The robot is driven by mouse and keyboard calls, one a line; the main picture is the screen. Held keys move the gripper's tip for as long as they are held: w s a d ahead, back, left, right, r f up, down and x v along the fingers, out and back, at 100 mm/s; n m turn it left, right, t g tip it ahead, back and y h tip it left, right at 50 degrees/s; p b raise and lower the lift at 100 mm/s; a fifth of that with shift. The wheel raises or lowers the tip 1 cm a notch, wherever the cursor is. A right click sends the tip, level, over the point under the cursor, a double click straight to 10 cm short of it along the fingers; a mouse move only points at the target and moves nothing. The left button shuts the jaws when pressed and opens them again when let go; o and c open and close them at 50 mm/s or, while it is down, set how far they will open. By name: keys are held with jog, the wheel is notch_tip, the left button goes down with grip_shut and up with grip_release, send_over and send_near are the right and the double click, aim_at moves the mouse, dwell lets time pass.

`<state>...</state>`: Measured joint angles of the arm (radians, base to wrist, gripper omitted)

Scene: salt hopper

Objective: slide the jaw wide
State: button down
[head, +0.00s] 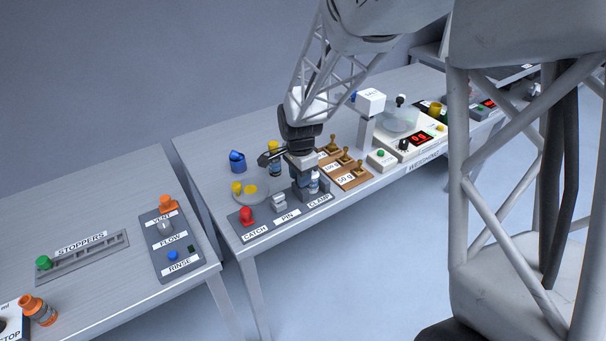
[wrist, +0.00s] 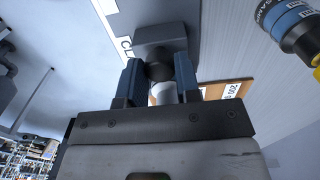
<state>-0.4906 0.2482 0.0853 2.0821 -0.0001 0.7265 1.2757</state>
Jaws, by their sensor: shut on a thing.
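The grey panel (head: 265,231) near the table's front edge carries the labels CATCH, PIN and CLAMP. The clamp's grey block (wrist: 160,37) and a dark round knob (wrist: 158,66) on it show in the wrist view, beside a partly cut-off label. My gripper (head: 303,188) is low over the CLAMP end of the panel. In the wrist view its blue fingers (wrist: 158,72) are shut on the knob, one on each side. A small white bottle (head: 314,184) stands close by the gripper. My gripper hides most of the clamp in the head view.
The red catch knob (head: 246,215) and grey pin (head: 279,202) are left of my gripper. The wooden weight block (head: 352,180) is close on the right.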

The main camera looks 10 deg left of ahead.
aim_at(296, 179)
jog(key=shift+s+a, duration=0.45)
jog(key=shift+a, duration=0.05)
jog(key=c, duration=0.8)
grip_release()
jog(key=shift+r, duration=0.15)
jog(key=shift+r, duration=3.8)
